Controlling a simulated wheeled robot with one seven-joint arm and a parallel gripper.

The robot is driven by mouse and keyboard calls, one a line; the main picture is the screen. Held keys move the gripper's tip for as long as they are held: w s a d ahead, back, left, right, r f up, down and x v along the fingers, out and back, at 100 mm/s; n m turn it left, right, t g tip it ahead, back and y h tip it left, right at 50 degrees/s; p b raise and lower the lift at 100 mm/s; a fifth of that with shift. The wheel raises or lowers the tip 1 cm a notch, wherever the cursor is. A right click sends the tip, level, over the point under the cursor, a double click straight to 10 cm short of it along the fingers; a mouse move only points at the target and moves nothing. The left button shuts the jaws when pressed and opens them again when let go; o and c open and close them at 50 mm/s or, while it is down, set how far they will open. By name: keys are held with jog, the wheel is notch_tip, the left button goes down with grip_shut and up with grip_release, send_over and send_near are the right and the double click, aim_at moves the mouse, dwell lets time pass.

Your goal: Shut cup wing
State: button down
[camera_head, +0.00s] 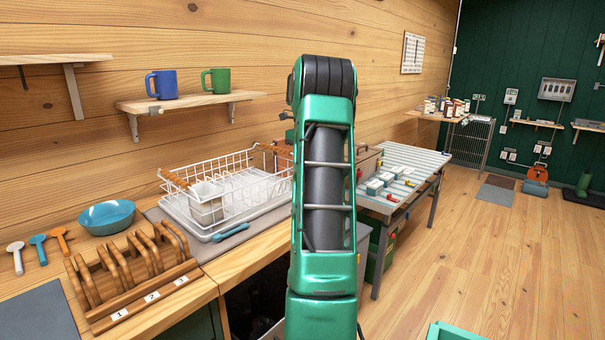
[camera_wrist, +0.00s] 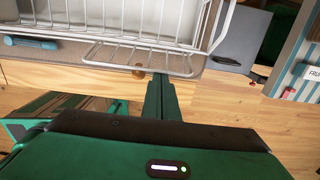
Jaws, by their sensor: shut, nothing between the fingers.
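In the wrist view the rack (camera_wrist: 150,18) fills the top. A wire flap that looks like the cup wing (camera_wrist: 110,58) sticks out from its near side over the counter edge, folded outward. A small brown knob (camera_wrist: 138,72) shows at its lower edge. My gripper (camera_wrist: 161,82) is shut and empty, its tips close to the wing's edge, right of the knob; I cannot tell if they touch. My arm hides the wing and gripper in the head view.
A wooden plate stand (camera_head: 140,300) and a teal bowl (camera_head: 107,217) are to the left. Two mugs stand on a wall shelf (camera_head: 190,101).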

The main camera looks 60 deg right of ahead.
jog(key=shift+w+r, duration=0.15)
jog(key=shift+w, duration=0.1)
jog(key=shift+w+d+r, duration=0.15)
jog(key=shift+w, duration=0.35)
jog(key=shift+w+d+r, duration=0.1)
jog(key=shift+w+r, duration=0.05)
jog(key=shift+w, duration=0.35)
